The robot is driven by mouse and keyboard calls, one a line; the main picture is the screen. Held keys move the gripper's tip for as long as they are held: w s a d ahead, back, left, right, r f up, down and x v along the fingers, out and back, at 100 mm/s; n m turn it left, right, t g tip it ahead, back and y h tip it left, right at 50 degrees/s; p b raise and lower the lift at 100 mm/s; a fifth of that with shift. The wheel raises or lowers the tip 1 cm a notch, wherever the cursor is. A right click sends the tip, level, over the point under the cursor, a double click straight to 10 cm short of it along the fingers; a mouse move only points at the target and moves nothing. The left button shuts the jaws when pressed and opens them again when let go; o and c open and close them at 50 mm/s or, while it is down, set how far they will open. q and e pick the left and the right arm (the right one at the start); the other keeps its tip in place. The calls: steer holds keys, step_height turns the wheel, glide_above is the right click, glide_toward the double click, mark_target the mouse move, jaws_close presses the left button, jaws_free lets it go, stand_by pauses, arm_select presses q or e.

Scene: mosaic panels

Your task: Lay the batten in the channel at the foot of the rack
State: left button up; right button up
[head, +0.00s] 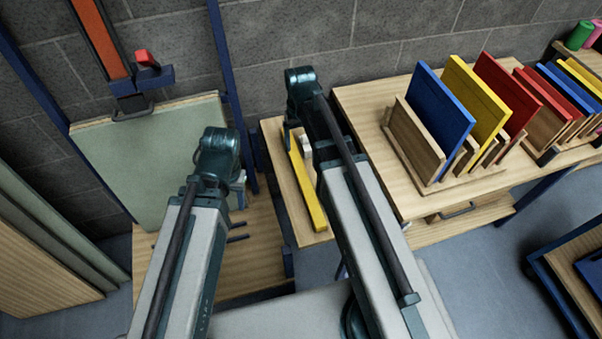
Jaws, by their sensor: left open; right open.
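A long yellow bar, which looks like the batten (306,185), lies lengthwise on a narrow wooden bench (283,183) in the middle of the head view. My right gripper (303,141) is over the far part of this bench, close to the bar's far end and mostly hidden by its own arm. My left gripper (239,189) is left of the bench, above a low wooden surface, and partly hidden by its wrist. Both are open, and I see nothing held. I cannot make out the channel or say surely which stand is the rack.
A wooden table (368,105) at right carries slotted wooden holders (412,140) with blue, yellow and red panels. A blue frame (222,62) with a grey-green board (150,160) stands at left. More boards (40,255) lean at far left. A blue cart (560,290) stands lower right.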

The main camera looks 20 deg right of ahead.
steer(key=b, duration=0.8)
glide_above(300, 169)
step_height(300, 169, down, 8)
steer(key=shift+s+f, duration=0.1)
steer(key=shift+f, duration=0.05)
steer(key=shift+f, duration=0.15)
step_height(300, 169, down, 5)
steer(key=b, duration=0.5)
jaws_close()
